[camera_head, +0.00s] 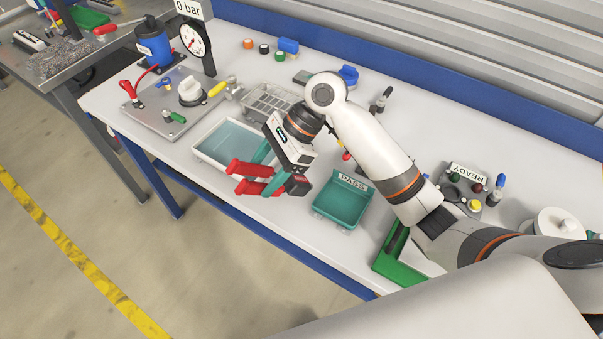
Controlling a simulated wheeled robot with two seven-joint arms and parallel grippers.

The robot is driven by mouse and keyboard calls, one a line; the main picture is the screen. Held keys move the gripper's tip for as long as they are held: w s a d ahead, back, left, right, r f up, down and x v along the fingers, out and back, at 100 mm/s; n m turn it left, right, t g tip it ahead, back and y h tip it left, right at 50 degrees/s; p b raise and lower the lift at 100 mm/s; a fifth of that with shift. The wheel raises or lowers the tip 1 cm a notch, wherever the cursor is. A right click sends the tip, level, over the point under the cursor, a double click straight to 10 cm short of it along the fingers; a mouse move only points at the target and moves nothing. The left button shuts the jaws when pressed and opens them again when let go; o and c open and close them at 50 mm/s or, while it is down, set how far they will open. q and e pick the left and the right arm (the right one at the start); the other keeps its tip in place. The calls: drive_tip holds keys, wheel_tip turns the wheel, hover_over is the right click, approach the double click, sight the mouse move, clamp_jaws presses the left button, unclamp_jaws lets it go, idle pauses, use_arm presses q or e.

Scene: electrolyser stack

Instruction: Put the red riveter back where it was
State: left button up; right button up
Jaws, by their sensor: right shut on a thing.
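The red riveter (247,169) shows as two red handles pointing left, with a dark part at its right end. My right gripper (268,168) is shut on it, with the teal fingers around its middle. The riveter appears to be above the front part of the bench, between the white-rimmed tray and the green PASS bin; its exact height is hard to tell. My right arm comes in from the right and hides part of the bench behind it. My left gripper is not in view.
The white-rimmed tray (203,153) lies left of the gripper, a wire basket (257,101) behind it. The green PASS bin (341,206) is to the right. A metal plate with a gauge (192,40) stands at the back left. A READY panel (467,173) is at the right.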

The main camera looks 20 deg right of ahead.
sight(272, 169)
drive_tip(key=w+f+n+h, duration=0.1)
drive_tip(key=h, duration=0.1)
drive_tip(key=d+n+h, duration=0.1)
drive_tip(key=n+h, duration=0.1)
drive_tip(key=w+d+f+n+h, duration=0.1)
drive_tip(key=h, duration=0.1)
drive_tip(key=shift+w+f+n, duration=0.3)
drive_tip(key=shift+n, duration=0.1)
drive_tip(key=w+d+f, duration=0.1)
drive_tip(key=d+f, duration=0.1)
drive_tip(key=w+d+f+n+h+p, duration=0.1)
drive_tip(key=f, duration=0.1)
drive_tip(key=d+f+t+h, duration=0.1)
drive_tip(key=d+f, duration=0.1)
drive_tip(key=shift+w+d+p, duration=0.3)
drive_tip(key=shift+w+p, duration=0.1)
drive_tip(key=shift+f, duration=2.3)
drive_tip(key=o, duration=0.8)
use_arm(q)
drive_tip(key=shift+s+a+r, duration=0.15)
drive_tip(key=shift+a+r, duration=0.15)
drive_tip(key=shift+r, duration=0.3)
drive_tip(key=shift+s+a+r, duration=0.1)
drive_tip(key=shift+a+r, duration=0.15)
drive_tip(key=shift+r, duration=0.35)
use_arm(e)
drive_tip(key=shift+r, duration=0.1)
